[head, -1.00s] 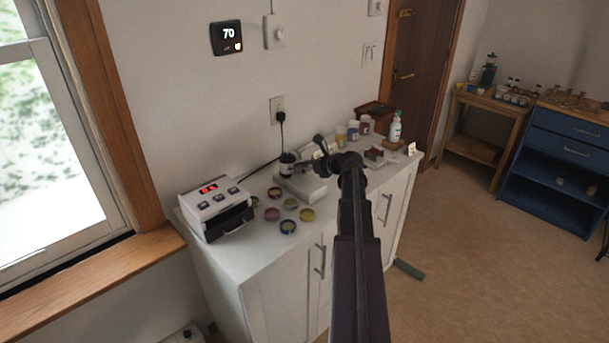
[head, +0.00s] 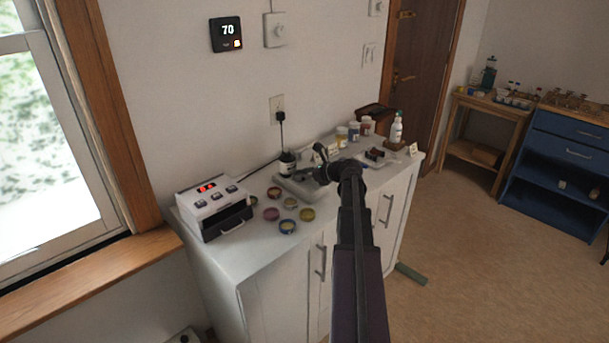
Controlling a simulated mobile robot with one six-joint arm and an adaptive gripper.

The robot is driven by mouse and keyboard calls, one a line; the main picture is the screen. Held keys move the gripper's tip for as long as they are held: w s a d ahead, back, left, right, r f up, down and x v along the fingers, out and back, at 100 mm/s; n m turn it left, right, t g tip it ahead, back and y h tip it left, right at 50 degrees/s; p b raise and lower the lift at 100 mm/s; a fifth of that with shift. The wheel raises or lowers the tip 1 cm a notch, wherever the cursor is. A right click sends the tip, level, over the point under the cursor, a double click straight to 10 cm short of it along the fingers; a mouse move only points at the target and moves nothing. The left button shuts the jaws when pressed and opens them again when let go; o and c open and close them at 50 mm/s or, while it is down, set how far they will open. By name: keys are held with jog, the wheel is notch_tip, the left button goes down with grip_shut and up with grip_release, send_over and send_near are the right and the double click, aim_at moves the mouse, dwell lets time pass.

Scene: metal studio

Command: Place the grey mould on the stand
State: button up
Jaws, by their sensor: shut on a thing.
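My gripper (head: 317,175) is at the end of the arm, low over the middle of the white cabinet top, pointing left. It is shut on a small dark grey thing, apparently the grey mould, too small and too covered by my gripper to make out well. A low, flat light-grey block (head: 299,190) lies just below and left of my gripper, towards the wall. I cannot tell whether this block is the stand, or whether the held thing touches it.
A white device with a red display (head: 212,207) stands at the left. Several small round tins (head: 288,227) lie between it and the block. A dark cup (head: 287,163) stands behind, with jars (head: 354,131), a white bottle (head: 396,130) and a tray (head: 374,158) at right.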

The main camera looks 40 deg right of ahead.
jog(key=o, duration=0.8)
jog(key=shift+f, duration=0.1)
jog(key=shift+o, duration=0.2)
jog(key=shift+r, duration=0.2)
jog(key=shift+s+r+p, duration=0.1)
jog(key=shift+s+p, duration=0.1)
jog(key=shift+p, duration=0.15)
jog(key=p+v, duration=0.4)
jog(key=v, duration=0.7)
jog(key=shift+s, duration=0.25)
jog(key=shift+d+r, duration=0.1)
jog(key=shift+d, duration=0.05)
